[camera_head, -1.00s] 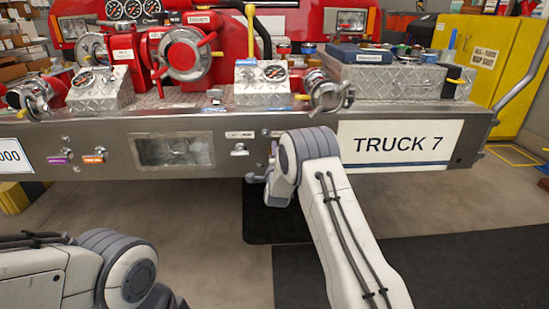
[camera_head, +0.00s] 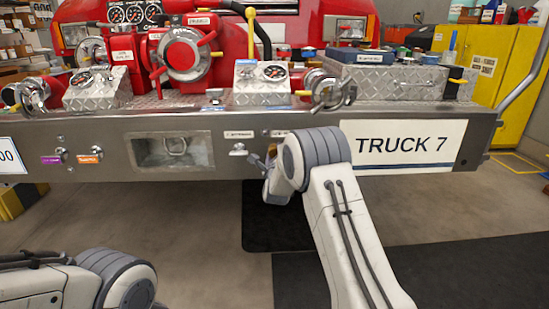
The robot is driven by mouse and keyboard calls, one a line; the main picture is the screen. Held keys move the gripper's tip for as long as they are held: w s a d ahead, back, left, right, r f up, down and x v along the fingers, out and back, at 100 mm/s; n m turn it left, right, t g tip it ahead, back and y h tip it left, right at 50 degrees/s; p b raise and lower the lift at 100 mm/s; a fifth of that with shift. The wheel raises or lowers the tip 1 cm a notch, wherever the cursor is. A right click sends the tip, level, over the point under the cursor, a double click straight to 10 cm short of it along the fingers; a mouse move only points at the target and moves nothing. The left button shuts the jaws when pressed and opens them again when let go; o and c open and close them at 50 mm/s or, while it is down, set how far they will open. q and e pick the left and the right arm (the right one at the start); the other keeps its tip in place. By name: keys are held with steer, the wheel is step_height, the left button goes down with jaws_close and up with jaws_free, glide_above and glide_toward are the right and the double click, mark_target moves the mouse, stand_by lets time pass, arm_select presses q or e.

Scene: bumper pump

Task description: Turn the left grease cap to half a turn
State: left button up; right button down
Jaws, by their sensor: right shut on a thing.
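My right gripper (camera_head: 268,164) is at the bumper's front face, below a small white label, and largely covered by its own wrist. It is shut on a small fitting there, with a bit of orange beside it; the fitting is mostly hidden. A small silver T-shaped fitting (camera_head: 238,149) sits just left of the gripper, under another small label (camera_head: 239,134), apart from it. I cannot tell from the picture which fitting is the left grease cap. My left arm shows at the lower left; its gripper is out of view.
The steel bumper (camera_head: 100,125) carries a recessed box (camera_head: 175,151), purple and orange tags (camera_head: 88,158) with knobs, and a TRUCK 7 plate (camera_head: 400,146). Red pump (camera_head: 184,54), gauges and hose outlets stand on top. The floor in front is clear, with dark mats (camera_head: 410,270).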

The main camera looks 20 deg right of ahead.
steer(key=shift+f+m, duration=0.1)
steer(key=shift+m, duration=0.2)
steer(key=shift+c, duration=1.4)
jaws_free()
steer(key=shift+s, duration=0.15)
steer(key=p+v, duration=0.2)
steer(key=v, duration=0.8)
steer(key=shift+s, duration=0.1)
